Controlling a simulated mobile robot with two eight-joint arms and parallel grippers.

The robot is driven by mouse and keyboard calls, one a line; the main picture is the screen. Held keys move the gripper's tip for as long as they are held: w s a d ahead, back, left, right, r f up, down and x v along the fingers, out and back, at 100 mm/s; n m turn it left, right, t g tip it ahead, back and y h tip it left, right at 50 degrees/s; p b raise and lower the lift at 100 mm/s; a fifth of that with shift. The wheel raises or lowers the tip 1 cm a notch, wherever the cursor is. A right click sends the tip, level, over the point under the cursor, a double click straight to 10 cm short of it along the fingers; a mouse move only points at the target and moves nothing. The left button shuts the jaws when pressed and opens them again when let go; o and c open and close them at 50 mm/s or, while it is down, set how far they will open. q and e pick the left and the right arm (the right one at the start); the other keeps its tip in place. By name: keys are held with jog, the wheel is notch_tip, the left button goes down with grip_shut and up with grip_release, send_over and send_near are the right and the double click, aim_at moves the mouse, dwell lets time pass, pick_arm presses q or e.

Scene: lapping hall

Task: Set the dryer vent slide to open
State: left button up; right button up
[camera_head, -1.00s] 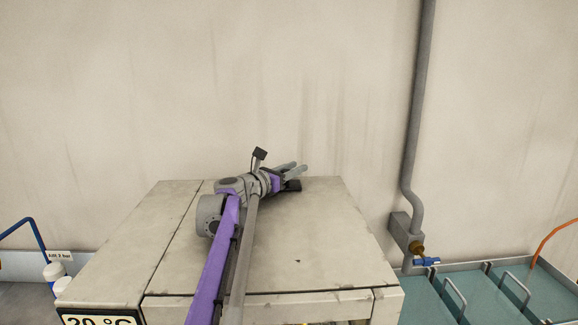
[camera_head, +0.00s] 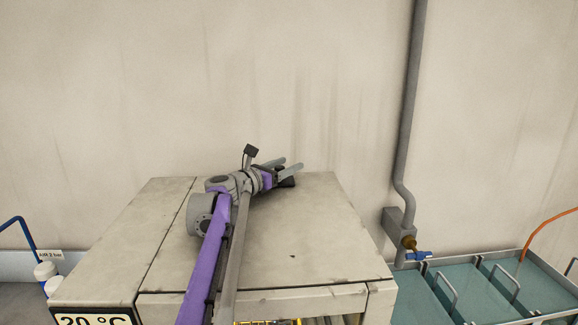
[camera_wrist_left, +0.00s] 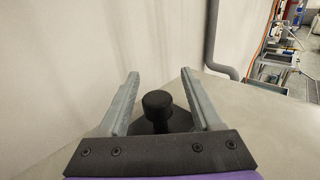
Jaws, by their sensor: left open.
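The dryer (camera_head: 270,235) is the pale, stained cabinet below me, with a temperature plate on its front left. My left gripper (camera_head: 293,163) is over the back of its top, fingers pointing right and back. In the left wrist view the left gripper (camera_wrist_left: 160,75) is open, and a round black knob (camera_wrist_left: 158,103) on a dark base shows between its fingers, with space on both sides. The knob looks like the vent slide's handle. In the head view the gripper largely covers this spot, so the slide's position cannot be told. My right gripper is not in view.
A wall (camera_head: 300,80) stands behind the dryer. A grey pipe (camera_head: 405,120) with a blue-handled valve (camera_head: 418,256) runs down at right. Teal trays (camera_head: 470,290) with handles stand at lower right. White containers (camera_head: 46,272) are at left. The front dryer top is clear.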

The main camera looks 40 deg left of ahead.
pick_arm(q)
jog(key=s, duration=0.6)
jog(key=s+b, duration=0.1)
jog(key=s, duration=0.3)
jog(key=shift+a, duration=0.4)
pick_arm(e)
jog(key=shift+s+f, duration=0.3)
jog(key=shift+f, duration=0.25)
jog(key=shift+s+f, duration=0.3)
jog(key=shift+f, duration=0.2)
pick_arm(q)
jog(key=shift+f, duration=0.1)
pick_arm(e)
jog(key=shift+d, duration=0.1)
